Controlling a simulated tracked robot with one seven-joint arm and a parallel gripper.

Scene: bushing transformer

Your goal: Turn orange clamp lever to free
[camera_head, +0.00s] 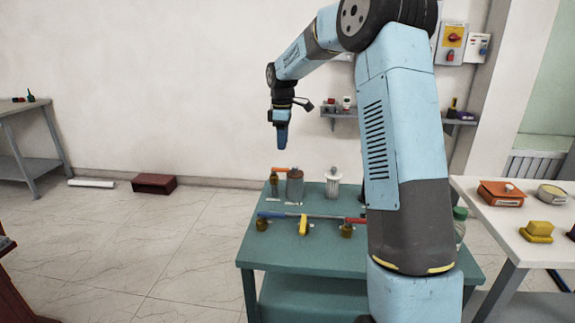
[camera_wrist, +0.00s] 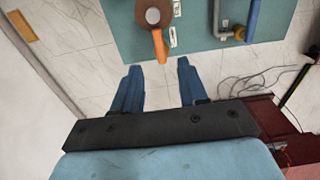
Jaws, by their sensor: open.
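The orange clamp lever (camera_head: 280,169) sticks out to the left from the top of a brown cylindrical part (camera_head: 295,187) on the teal table. In the wrist view the orange lever (camera_wrist: 159,46) points down the picture from the round brown part (camera_wrist: 153,16). My gripper (camera_head: 282,147) hangs with its fingers down, above the table's back left area and higher than the lever. In the wrist view my gripper (camera_wrist: 158,66) is open and empty. The lever's tip appears in line with the gap between the fingertips, apart from both fingers.
A pale ribbed cylinder (camera_head: 333,184) stands right of the brown part. My arm hides the table's right part. A white table (camera_head: 500,228) holds several parts.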

